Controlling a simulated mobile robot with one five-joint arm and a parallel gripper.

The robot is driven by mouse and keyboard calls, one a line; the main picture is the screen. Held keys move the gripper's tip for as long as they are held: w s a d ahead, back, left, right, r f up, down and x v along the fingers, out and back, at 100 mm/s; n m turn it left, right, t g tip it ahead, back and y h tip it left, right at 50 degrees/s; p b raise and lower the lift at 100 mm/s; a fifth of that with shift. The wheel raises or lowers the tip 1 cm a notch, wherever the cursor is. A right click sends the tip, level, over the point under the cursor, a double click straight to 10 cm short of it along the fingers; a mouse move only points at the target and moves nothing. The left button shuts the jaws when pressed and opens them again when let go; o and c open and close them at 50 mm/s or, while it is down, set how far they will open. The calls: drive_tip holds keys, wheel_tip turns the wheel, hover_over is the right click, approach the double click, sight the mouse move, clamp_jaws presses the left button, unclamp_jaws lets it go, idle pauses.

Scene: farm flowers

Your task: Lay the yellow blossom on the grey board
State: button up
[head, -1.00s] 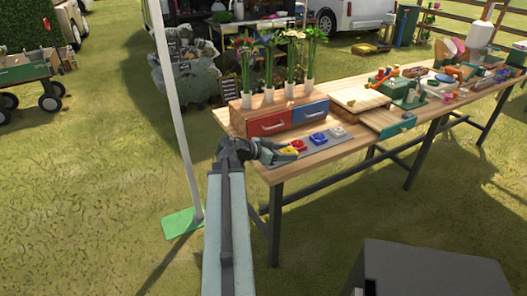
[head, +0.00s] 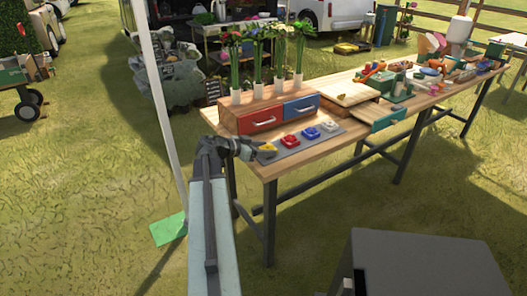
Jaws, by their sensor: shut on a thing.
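The yellow blossom (head: 267,147) is at the tips of my gripper (head: 259,149), which is shut on it. It shows at the left end of the grey board (head: 300,145), low over or touching it; I cannot tell which. The grey board is a narrow strip along the near edge of the wooden table. A red blossom (head: 289,141), a blue blossom (head: 310,133) and a white blossom (head: 328,127) sit in a row on the board, to the right of the yellow one. The gripper hides part of the board's left end.
Wooden boards (head: 340,93) and tools lie farther right on the table (head: 318,149). A white pole (head: 160,110) stands left of the table.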

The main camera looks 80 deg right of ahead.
drive_tip(key=shift+f, duration=0.15)
drive_tip(key=o, duration=1.3)
drive_tip(key=shift+o, duration=0.2)
drive_tip(key=shift+w+a+r, duration=0.1)
drive_tip(key=shift+w+r, duration=0.05)
drive_tip(key=shift+r, duration=0.25)
drive_tip(key=p+v, duration=0.4)
drive_tip(key=v, duration=0.7)
drive_tip(key=shift+w+a+p, duration=0.25)
drive_tip(key=shift+p, duration=0.1)
